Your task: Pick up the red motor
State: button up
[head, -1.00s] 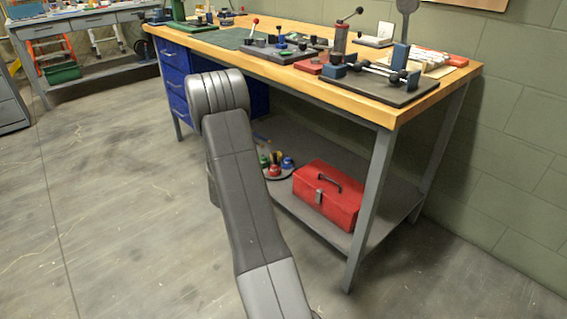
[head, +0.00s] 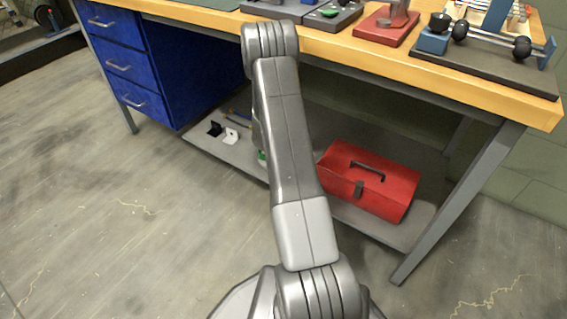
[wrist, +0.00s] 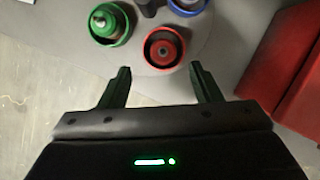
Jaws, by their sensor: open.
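In the head view my arm hides the gripper and the red motor; only a bit of the green motor (head: 262,157) shows beside the arm.
A red toolbox (head: 368,185) stands on the lower shelf (head: 245,160), right of my arm; its side also fills the right of the wrist view (wrist: 300,80). The wooden bench top (head: 350,50) lies above, with a grey leg (head: 465,195) at right. Blue drawers (head: 120,65) stand left.

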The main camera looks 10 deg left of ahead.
jog(key=shift+w+f, duration=0.2)
jog(key=shift+f, duration=0.05)
jog(key=b+x, duration=0.1)
jog(key=x, duration=0.1)
jog(key=b+x, duration=0.1)
jog(key=x, duration=0.2)
jog(key=shift+d, duration=0.25)
jog(key=c, duration=1.1)
jog(key=shift+r, duration=0.1)
jog(key=shift+c, duration=0.2)
notch_tip(320, 180, up, 10)
jog(key=p, duration=0.6)
jog(key=shift+a, duration=0.15)
